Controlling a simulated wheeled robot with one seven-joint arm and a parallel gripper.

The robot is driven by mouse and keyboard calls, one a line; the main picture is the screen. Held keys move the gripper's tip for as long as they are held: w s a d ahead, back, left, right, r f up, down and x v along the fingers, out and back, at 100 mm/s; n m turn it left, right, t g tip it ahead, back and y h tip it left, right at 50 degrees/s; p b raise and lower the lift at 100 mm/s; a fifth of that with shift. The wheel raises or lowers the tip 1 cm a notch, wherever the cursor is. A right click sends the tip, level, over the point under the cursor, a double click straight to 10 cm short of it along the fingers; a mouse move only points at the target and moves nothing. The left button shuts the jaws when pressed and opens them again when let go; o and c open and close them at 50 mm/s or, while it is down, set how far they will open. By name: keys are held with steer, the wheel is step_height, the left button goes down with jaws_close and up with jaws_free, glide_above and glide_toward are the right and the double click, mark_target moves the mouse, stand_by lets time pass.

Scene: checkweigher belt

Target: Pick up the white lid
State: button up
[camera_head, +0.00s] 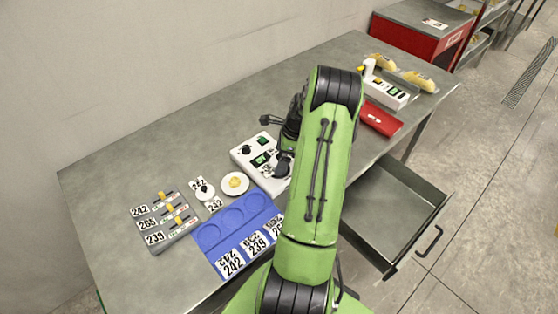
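A small round white piece with a dark knob, which looks like the white lid (204,192), sits on the table left of centre, beside a card marked 242. A white round dish (235,190) with something yellow in it is just right of it. My gripper (266,121) is dark and partly hidden behind my green arm. It is beyond and to the right of the lid, near the white device, and apart from the lid. I cannot tell whether its fingers are open or shut.
A blue tray (209,236) with round recesses and number cards lies in front of the dish. A grey slider panel (157,246) is at left. A white device (243,153) stands beside my arm. An open metal drawer (405,222) juts out at right. The table's far left is clear.

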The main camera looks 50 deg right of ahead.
steer(key=c, duration=1.1)
steer(key=shift+r, duration=0.1)
step_height(320, 180, up, 10)
steer(key=shift+f+p, duration=0.2)
steer(key=shift+p, duration=0.4)
steer(key=shift+r+p, duration=0.1)
steer(key=shift+p, duration=0.75)
steer(key=shift+f+p, duration=0.25)
steer(key=shift+p, duration=0.65)
steer(key=shift+f+p, duration=0.75)
steer(key=shift+p, duration=0.1)
step_height(320, 180, down, 7)
steer(key=b, duration=0.5)
